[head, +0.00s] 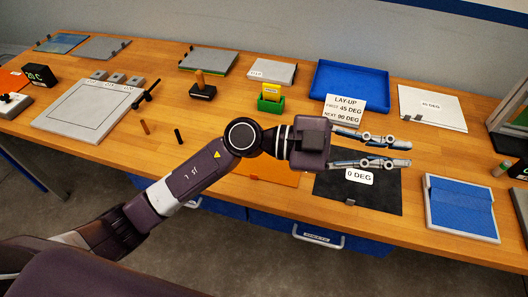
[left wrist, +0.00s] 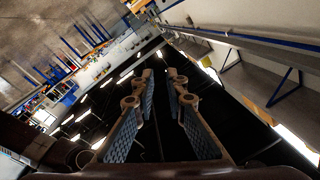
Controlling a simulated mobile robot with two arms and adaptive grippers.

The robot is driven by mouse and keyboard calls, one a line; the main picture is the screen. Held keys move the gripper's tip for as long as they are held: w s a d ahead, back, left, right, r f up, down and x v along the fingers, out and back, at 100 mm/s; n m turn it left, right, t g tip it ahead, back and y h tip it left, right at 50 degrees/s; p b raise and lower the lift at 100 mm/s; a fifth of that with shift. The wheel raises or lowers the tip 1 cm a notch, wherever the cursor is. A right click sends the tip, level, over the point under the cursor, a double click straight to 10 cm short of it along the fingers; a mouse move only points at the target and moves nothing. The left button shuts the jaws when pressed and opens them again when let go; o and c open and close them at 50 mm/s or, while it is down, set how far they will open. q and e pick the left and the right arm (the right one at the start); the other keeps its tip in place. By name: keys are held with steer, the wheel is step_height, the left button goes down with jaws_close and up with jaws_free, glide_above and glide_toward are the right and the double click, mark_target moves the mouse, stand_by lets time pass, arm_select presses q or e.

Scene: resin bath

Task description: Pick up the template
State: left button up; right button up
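I cannot tell for sure which item is the template. A pale flat plate with a thin square outline (head: 85,112) lies on the left part of the wooden bench. An orange sheet (head: 262,172) lies partly hidden under my left arm. My left gripper (head: 405,153) is above the bench, over the black sheet labelled 0 DEG (head: 380,197). Its fingers point right, apart and empty. In the left wrist view the fingers (left wrist: 160,78) are also apart, with nothing between them. My right gripper is not in view.
A blue tray (head: 352,68), a lay-up sign (head: 343,108) and a white 90 DEG sheet (head: 432,103) stand behind the gripper. A grey-framed blue panel (head: 460,205) lies right. A yellow card in a green holder (head: 270,98) stands mid-bench. Bare wood shows at centre left.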

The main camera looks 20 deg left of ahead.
arm_select(q)
step_height(320, 180, down, 10)
steer(key=a+g+y, duration=0.2)
steer(key=a+y, duration=0.1)
steer(key=y, duration=0.3)
steer(key=n+y, duration=0.5)
steer(key=y, duration=0.8)
glide_above(254, 174)
steer(key=shift+t, duration=0.3)
step_height(254, 174, down, 8)
steer(key=shift+w+f, duration=0.1)
steer(key=shift+f, duration=0.15)
steer(key=shift+a+f, duration=0.2)
steer(key=shift+f, duration=0.1)
step_height(254, 174, down, 6)
steer(key=p, duration=0.3)
steer(key=shift+d+f, duration=0.1)
steer(key=shift+d, duration=0.05)
steer(key=shift+f, duration=0.35)
steer(key=shift+c, duration=0.5)
jaws_close()
